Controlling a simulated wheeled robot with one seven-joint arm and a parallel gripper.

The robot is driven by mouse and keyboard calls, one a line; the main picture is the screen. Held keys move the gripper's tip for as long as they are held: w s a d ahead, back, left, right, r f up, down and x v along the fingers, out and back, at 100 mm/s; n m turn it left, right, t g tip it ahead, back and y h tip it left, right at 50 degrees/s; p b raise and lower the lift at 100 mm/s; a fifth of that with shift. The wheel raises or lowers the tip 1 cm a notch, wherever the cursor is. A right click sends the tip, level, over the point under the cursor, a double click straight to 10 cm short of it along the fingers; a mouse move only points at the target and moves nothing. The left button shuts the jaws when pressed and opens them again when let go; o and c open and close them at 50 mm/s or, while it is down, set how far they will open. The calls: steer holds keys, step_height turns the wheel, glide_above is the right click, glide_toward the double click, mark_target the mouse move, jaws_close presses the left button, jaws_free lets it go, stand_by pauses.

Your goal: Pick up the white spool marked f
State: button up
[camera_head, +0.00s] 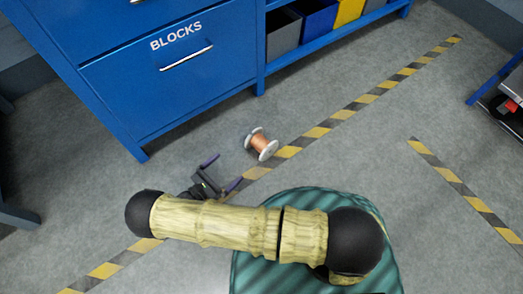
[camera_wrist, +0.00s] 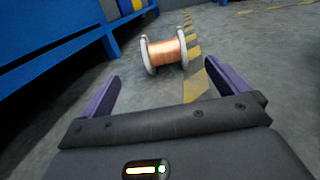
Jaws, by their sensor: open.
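A spool (camera_head: 261,143) with white end flanges and copper-coloured wire lies on its side on the grey floor, at the edge of a yellow and black stripe. In the wrist view the spool (camera_wrist: 166,53) lies ahead of my gripper, between the lines of the two fingers but beyond their tips. No letter mark is readable on it. My gripper (camera_head: 224,171) is open and empty, with two purple fingers spread apart, to the lower left of the spool in the head view. The fingers (camera_wrist: 162,82) do not touch the spool.
A blue cabinet (camera_head: 150,75) labelled BLOCKS stands behind and left of the spool. A blue shelf with grey, blue and yellow bins (camera_head: 319,18) is at the top. Striped floor tape (camera_head: 340,115) runs past the spool.

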stand_by(0.3)
steer(key=shift+w+d, duration=0.15)
steer(key=p, duration=0.3)
glide_toward(261, 141)
steer(key=x, duration=0.4)
steer(key=shift+w+d+r, duration=0.1)
steer(key=shift+w+r, duration=0.2)
steer(key=shift+w, duration=0.1)
steer(key=shift+d, duration=0.1)
steer(key=shift+f+x, duration=0.15)
steer(key=shift+x, duration=1.1)
steer(key=shift+f+x, duration=0.1)
steer(key=shift+x, duration=1.2)
steer(key=shift+d, duration=0.15)
